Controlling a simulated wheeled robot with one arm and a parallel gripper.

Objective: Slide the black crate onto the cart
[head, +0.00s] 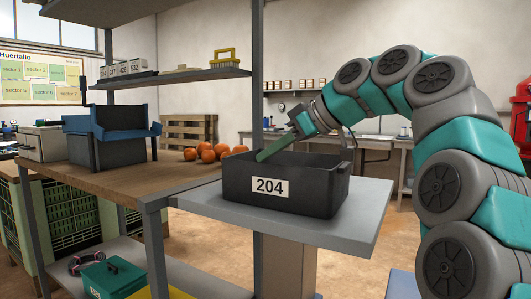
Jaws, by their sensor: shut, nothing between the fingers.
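The black crate (310,190) has a white label reading 204 on its near side and stands upright. It rests on a flat grey top (345,225) on a column, which may be the cart. The crate lies wholly over this top, with bare grey surface in front and to the right. My gripper (264,156) reaches down from behind, its green fingers shut and empty, with the tips at the crate's far left rim. I cannot tell whether they touch it. The crate's inside is mostly hidden.
A dark post (257,75) rises near the crate's left end. A green box (108,278) sits on the lower shelf. Open floor lies beyond.

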